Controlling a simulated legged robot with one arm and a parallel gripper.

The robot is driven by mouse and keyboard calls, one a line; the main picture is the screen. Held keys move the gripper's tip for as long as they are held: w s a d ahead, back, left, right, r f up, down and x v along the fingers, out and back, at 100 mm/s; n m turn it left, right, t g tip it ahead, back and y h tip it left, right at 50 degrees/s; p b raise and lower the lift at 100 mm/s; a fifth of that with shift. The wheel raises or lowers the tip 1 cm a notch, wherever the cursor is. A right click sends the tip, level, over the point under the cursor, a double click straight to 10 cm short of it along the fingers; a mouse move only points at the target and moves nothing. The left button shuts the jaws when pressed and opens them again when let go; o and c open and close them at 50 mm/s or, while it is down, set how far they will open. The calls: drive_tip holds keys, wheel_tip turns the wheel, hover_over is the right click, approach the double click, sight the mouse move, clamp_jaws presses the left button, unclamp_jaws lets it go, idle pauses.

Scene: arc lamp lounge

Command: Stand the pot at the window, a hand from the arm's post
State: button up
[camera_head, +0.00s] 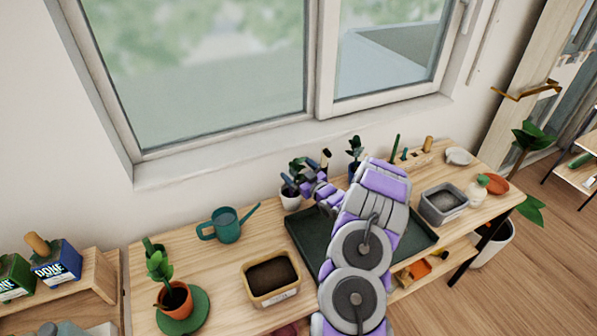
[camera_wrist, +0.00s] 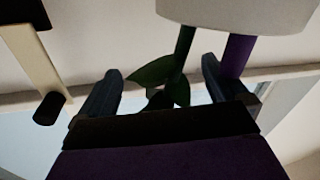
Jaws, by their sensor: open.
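A small white pot (camera_head: 291,201) with a leafy dark green plant stands at the back of the wooden bench, below the window (camera_head: 200,60). My gripper (camera_head: 303,172) is open beside the plant, just above this pot. In the wrist view my open fingers (camera_wrist: 160,68) stand either side of some leaves (camera_wrist: 158,72). A pale pot (camera_wrist: 235,12) shows at the top edge, with a green stem and a purple rod by it. I cannot tell whether a finger touches the plant. My arm hides part of the bench.
A dark green tray (camera_head: 420,236) lies under my arm. A teal watering can (camera_head: 227,226), a soil-filled tub (camera_head: 271,278) and a terracotta pot (camera_head: 175,299) stand left. A second plant (camera_head: 354,150) stands behind my arm. A grey bin (camera_head: 443,204) is right.

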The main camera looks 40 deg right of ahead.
drive_tip(key=s+p, duration=0.2)
drive_tip(key=s, duration=1)
drive_tip(key=w+a+g, duration=0.1)
drive_tip(key=w+a+r+g, duration=0.1)
drive_tip(key=w, duration=0.1)
drive_tip(key=w+a+r+n+g, duration=0.1)
drive_tip(key=shift+w+a, duration=0.2)
drive_tip(key=shift+w, duration=0.05)
drive_tip(key=s+a+r+g+h, duration=0.1)
drive_tip(key=s+a+r+g, duration=0.3)
drive_tip(key=a+r+g, duration=0.55)
drive_tip(key=s+a+r+m+g, duration=0.1)
drive_tip(key=s+a+r+g, duration=0.1)
drive_tip(key=s+a, duration=0.6)
drive_tip(key=s+a+r+m+g+y, duration=0.1)
drive_tip(key=s+a+r+g, duration=0.2)
drive_tip(key=s+a, duration=0.5)
drive_tip(key=s+a+r+g, duration=0.2)
drive_tip(key=s+a, duration=0.6)
drive_tip(key=s, duration=0.9)
drive_tip(key=shift+s+a+r+m+y, duration=0.3)
drive_tip(key=shift+s+r+m, duration=0.1)
drive_tip(key=shift+r, duration=0.4)
drive_tip(key=shift+d, duration=0.1)
